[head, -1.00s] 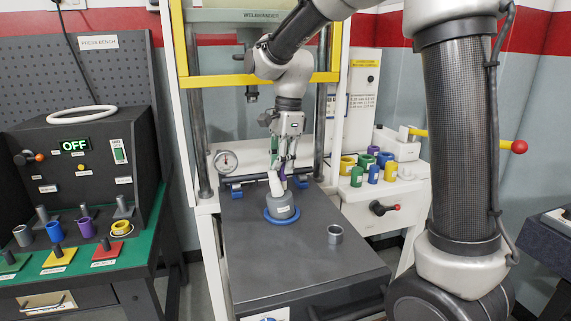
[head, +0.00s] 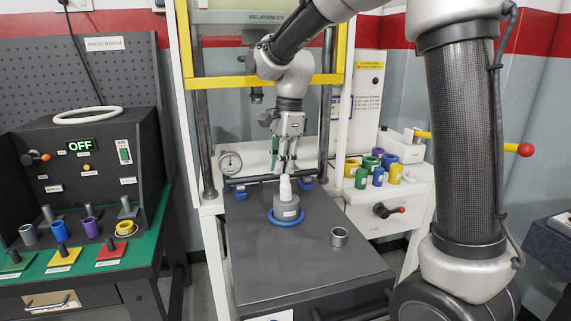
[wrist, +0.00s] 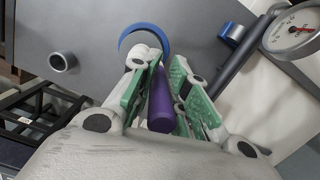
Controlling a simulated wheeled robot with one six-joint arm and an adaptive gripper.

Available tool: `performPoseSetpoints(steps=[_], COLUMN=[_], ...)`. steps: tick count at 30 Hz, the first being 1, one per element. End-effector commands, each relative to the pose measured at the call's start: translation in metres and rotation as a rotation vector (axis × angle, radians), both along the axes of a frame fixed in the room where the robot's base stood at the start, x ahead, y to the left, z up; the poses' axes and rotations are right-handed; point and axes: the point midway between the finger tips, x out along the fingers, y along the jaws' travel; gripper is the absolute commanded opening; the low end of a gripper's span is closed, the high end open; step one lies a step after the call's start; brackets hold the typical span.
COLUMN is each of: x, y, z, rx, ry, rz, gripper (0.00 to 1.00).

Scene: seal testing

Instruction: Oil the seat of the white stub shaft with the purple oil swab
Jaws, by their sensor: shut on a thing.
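The white stub shaft (head: 285,190) stands upright in a grey holder (head: 287,208) with a blue ring (head: 285,220) around its foot, on the dark press table. My gripper (head: 285,165) is just above and behind the shaft, pointing down. In the wrist view its green-padded fingers are shut on the purple oil swab (wrist: 160,103). The swab's far end is hidden between the fingertips, and the swab is hard to make out in the head view. The blue ring (wrist: 143,32) shows beyond the fingers. I cannot tell whether the swab touches the shaft.
A loose grey ring (head: 339,237) lies on the table, right of the holder. A dial gauge (head: 230,162) stands at the back left. Several coloured bushings (head: 378,176) sit on the right shelf. Press columns flank my arm. The table front is clear.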

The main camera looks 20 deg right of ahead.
Motion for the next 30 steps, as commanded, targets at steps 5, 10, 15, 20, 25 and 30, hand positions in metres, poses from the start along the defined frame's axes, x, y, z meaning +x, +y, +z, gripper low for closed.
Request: performPoseSetpoints(steps=[5, 10, 15, 20, 25, 30], x=[-0.001, -0.003, -0.003, -0.005, -0.005, -0.006], y=[0.005, 0.011, 0.011, 0.011, 0.011, 0.013], z=[0.0, 0.0, 0.0, -0.002, -0.002, -0.002], rx=[0.0, 0.0, 0.0, 0.0, 0.0, 0.0], ry=[0.0, 0.0, 0.0, 0.001, 0.0, 0.0], rz=[0.001, 0.001, 0.0, 0.0, 0.0, 0.001], gripper=[0.0, 0.0, 0.0, 0.0, 0.0, 0.0])
